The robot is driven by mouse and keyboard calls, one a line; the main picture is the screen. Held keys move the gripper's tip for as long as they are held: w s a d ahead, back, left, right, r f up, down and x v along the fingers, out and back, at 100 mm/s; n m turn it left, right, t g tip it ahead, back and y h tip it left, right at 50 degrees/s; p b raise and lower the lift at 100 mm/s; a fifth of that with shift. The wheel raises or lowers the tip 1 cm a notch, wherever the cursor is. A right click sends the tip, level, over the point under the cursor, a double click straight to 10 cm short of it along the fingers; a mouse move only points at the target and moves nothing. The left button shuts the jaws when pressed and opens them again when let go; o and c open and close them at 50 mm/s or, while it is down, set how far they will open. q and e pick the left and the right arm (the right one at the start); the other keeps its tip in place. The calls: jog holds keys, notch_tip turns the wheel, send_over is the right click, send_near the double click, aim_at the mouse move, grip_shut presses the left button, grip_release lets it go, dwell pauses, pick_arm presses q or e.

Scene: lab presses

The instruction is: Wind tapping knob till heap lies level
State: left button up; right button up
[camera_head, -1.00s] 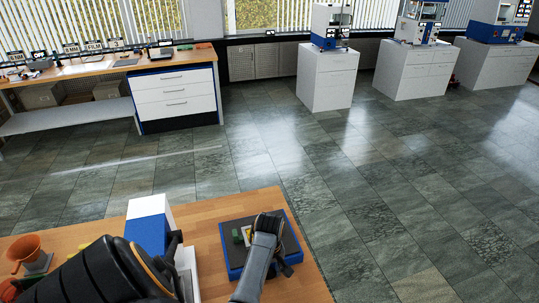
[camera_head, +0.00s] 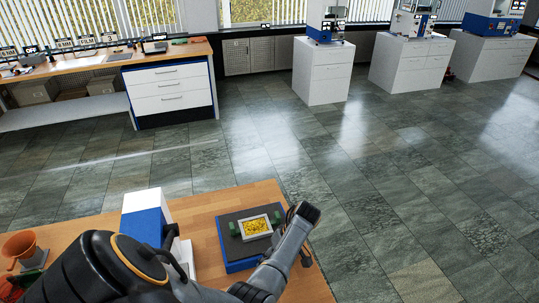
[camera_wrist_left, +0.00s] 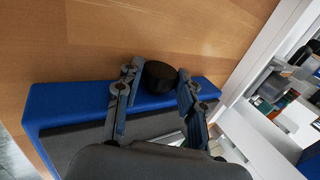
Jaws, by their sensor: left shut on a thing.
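A tapping device with a blue base and dark grey top (camera_head: 228,218) stands on the near wooden bench. On it sits a pale square frame (camera_head: 256,227) holding a yellow heap (camera_head: 257,226), with green blocks at its sides. The heap's exact surface is too small to judge. The round black knob (camera_wrist_left: 160,76) sits at the device's blue edge (camera_wrist_left: 60,97) in the left wrist view. My left gripper (camera_wrist_left: 157,73) is shut on it, one finger on each side. In the head view my left arm reaches along the device's right side, and I cannot make out the knob. My right gripper is not in view.
A blue and white block (camera_head: 146,218) stands left of the device. An orange funnel (camera_head: 20,247) is at the bench's far left. Beyond lies open tiled floor, a side workbench (camera_head: 108,68) and white cabinets (camera_head: 323,72) with machines.

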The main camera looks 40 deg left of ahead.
pick_arm(q)
jog(key=o, duration=1.2)
jog(key=shift+a, duration=0.1)
jog(key=shift+c, duration=0.2)
jog(key=v, duration=1.2)
